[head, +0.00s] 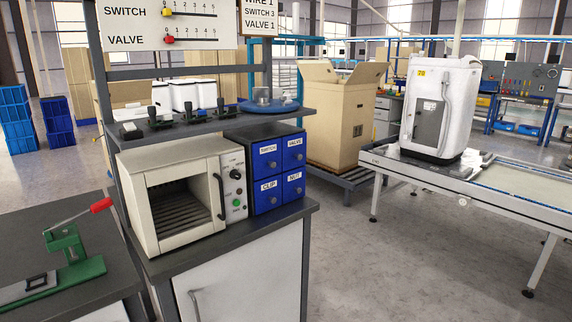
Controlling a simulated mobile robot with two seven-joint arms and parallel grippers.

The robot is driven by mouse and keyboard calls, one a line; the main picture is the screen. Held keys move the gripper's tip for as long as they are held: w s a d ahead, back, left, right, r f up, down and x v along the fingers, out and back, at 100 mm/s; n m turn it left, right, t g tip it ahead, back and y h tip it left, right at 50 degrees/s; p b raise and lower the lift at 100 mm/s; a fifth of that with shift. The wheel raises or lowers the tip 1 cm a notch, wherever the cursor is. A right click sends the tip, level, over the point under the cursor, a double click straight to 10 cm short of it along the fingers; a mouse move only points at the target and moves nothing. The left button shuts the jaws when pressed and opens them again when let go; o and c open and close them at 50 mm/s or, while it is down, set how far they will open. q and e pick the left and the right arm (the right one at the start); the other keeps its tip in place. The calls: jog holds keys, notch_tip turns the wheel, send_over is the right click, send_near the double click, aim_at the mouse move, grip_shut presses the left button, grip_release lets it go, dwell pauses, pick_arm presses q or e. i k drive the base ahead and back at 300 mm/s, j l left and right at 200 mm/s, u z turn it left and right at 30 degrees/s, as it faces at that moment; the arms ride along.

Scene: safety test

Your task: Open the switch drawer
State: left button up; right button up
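The switch drawer (266,163) is the upper left blue drawer of a small dark drawer unit, with a white label reading SWITCH. It looks shut, flush with its neighbours. The valve drawer (294,157) is to its right, the clip drawer (267,198) below it, and a drawer whose label seems to read NUT (294,188) is at lower right. All look shut. The unit stands on a dark workbench, under a shelf. Neither of my grippers shows in the head view.
A beige oven (151,220) stands left of the drawers, with its control panel between. The shelf (215,123) above holds dark fixtures and a blue round stand (268,106). A green lever press (68,255) is at lower left. Open floor (400,265) lies right of the bench.

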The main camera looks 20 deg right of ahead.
aim_at(266, 155)
jog(key=i+l, duration=0.15)
jog(key=l, duration=0.25)
jog(key=i+l+z, duration=0.15)
jog(key=l, duration=0.2)
jog(key=i+l, duration=0.2)
jog(key=l, duration=0.15)
jog(key=i+l+z, duration=0.1)
jog(key=l, duration=0.25)
jog(key=i+l, duration=0.05)
jog(key=i, duration=0.05)
